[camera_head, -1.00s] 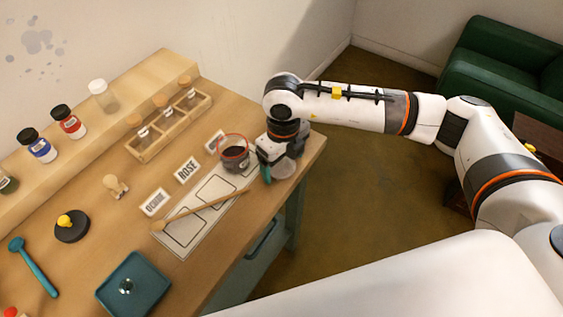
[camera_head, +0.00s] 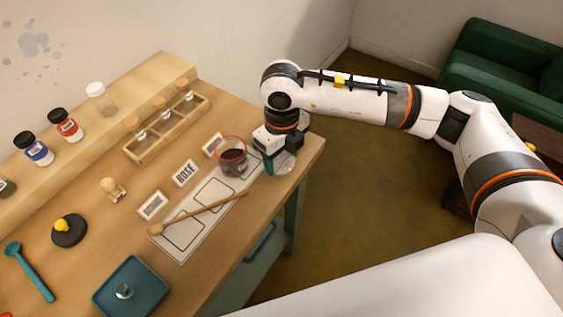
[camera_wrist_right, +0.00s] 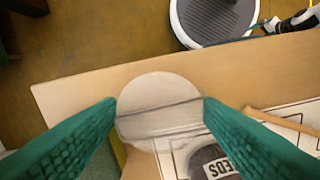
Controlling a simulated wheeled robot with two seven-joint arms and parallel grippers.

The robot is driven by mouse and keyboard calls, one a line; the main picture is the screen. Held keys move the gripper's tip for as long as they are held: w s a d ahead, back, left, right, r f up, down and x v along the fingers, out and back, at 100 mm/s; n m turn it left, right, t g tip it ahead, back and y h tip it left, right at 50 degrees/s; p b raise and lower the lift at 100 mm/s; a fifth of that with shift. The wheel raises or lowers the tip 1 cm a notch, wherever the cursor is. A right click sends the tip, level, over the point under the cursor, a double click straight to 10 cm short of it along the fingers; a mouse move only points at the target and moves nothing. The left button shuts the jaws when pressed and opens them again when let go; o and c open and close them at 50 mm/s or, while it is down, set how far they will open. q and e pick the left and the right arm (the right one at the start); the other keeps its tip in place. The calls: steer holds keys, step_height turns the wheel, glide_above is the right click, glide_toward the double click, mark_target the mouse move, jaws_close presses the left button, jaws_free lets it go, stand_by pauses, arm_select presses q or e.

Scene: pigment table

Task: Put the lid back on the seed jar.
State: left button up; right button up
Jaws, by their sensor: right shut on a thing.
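The seed jar (camera_head: 232,160) is a glass jar with a red rim and dark contents, standing open near the right end of the table in the head view. In the right wrist view the jar (camera_wrist_right: 205,160) shows at the bottom, its label partly cut off. My right gripper (camera_head: 271,163) is just right of the jar, shut on the pale round lid (camera_head: 284,165). In the right wrist view the lid (camera_wrist_right: 158,92) and its bar handle lie between the green fingers (camera_wrist_right: 160,112). Whether the lid touches the table is unclear. My left gripper is not in view.
A card sheet (camera_head: 190,235) with a wooden stick (camera_head: 200,213) lies in front of the jar. Label cards (camera_head: 186,173) stand left of it, and a wooden rack (camera_head: 168,130) of corked vials is behind. A teal tray (camera_head: 131,287) is nearer. The table edge is close to the gripper.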

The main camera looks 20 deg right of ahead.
mark_target(290, 163)
step_height(290, 163, up, 7)
steer(key=shift+r+b, duration=0.15)
steer(key=shift+b, duration=0.3)
steer(key=n, duration=0.2)
steer(key=s+d+f+n, duration=0.1)
steer(key=n, duration=0.3)
steer(key=shift+s+d+f, duration=0.2)
steer(key=shift+f, duration=0.05)
steer(key=s+d+f+n, duration=0.2)
steer(key=s+n, duration=0.1)
steer(key=n, duration=0.9)
steer(key=s+d+f+n, duration=0.2)
steer(key=s+n, duration=0.1)
steer(key=n, duration=0.9)
steer(key=shift+s+n, duration=0.15)
steer(key=shift+n, duration=0.15)
